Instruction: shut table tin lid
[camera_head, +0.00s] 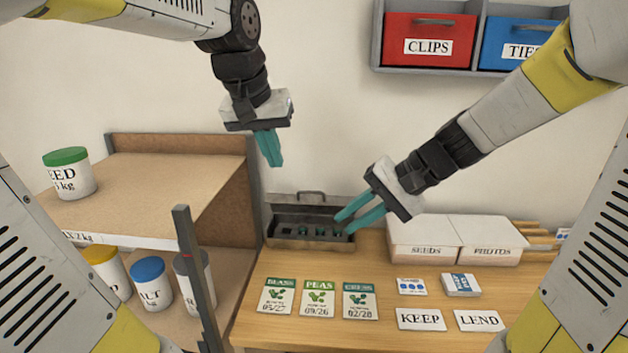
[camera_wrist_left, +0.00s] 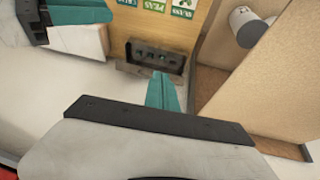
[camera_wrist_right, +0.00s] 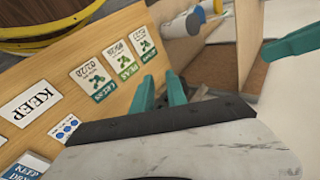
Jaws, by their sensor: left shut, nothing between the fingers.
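The grey metal tin (camera_head: 280,243) stands at the back left of the wooden table, with small dark green items inside. Its lid (camera_head: 300,210) is raised at the back, with a handle on its upper edge. The tin also shows in the left wrist view (camera_wrist_left: 135,62). My left gripper (camera_head: 273,162) is shut and empty, above the tin and pointing down. My right gripper (camera_head: 341,222) is open and empty, its fingers apart at the tin's right end and overlapping it in view. I cannot tell whether they touch it.
Two white boxes, seeds (camera_head: 425,254) and photos (camera_head: 492,256), stand right of the tin. Seed packets (camera_head: 318,298) and cards (camera_head: 421,319) lie in front. A shelf (camera_head: 150,190) with canisters is at the left. Red and blue wall bins (camera_head: 430,25) hang above.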

